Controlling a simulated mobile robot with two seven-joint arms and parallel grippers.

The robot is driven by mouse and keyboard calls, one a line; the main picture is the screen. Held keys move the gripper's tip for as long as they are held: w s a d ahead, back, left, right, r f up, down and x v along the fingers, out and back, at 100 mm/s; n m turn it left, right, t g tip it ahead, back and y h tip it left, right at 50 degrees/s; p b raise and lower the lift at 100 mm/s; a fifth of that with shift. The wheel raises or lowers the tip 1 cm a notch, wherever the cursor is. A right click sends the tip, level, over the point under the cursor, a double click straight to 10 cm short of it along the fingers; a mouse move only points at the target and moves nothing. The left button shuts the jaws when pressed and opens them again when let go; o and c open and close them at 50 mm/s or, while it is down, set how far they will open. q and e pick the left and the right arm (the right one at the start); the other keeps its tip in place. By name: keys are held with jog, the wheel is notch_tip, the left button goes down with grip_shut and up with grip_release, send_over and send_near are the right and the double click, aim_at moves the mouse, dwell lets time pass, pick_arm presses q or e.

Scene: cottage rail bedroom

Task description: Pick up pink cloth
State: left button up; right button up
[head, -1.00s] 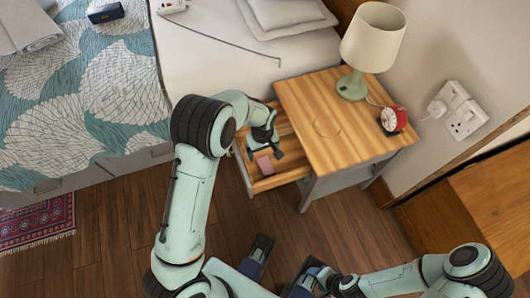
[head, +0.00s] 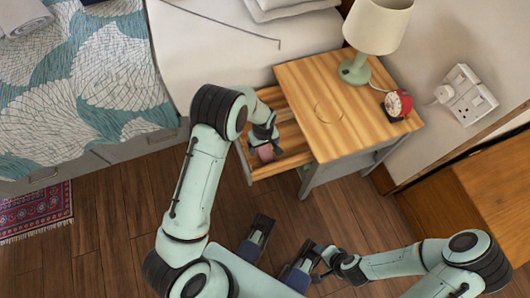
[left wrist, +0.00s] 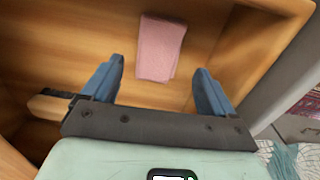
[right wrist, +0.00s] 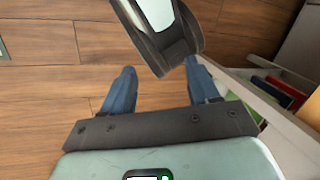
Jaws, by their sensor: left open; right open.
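The pink cloth (left wrist: 161,48) is a small folded rectangle lying on the wooden bottom of the open drawer (left wrist: 205,25). In the head view the cloth (head: 265,153) is partly covered by my left gripper (head: 262,146). My left gripper is inside the drawer with its fingers down. In the left wrist view its blue fingers (left wrist: 160,88) are apart, and the cloth lies between and beyond their tips, not gripped.
The drawer belongs to a wooden-topped nightstand (head: 320,120) with a lamp (head: 375,30) and red alarm clock (head: 397,104). The bed (head: 200,50) stands to its left. A shelf with books (right wrist: 280,90) is near my right gripper. Wooden floor (head: 110,210) is free in front.

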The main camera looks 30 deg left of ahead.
pick_arm(q)
notch_tip(320, 180, down, 4)
jog(key=shift+w+d+r+b, duration=0.1)
jog(key=shift+d+r+b, duration=0.05)
jog(key=shift+r+b, duration=0.15)
jog(key=c, duration=1.1)
jog(key=shift+c, duration=0.2)
pick_arm(e)
jog(key=shift+w+d+f+t, duration=0.3)
jog(key=shift+w+f, duration=0.25)
jog(key=shift+w, duration=0.15)
pick_arm(q)
notch_tip(320, 180, up, 13)
jog(key=p, duration=0.3)
notch_tip(320, 180, up, 6)
jog(key=p, duration=0.1)
send_over(264, 150)
jog(key=shift+r, duration=0.55)
pick_arm(e)
jog(key=s+a+r+g, duration=0.2)
jog(key=s+r, duration=0.3)
jog(key=shift+s+y, duration=0.15)
jog(key=shift+y, duration=0.15)
jog(key=shift+a, duration=0.1)
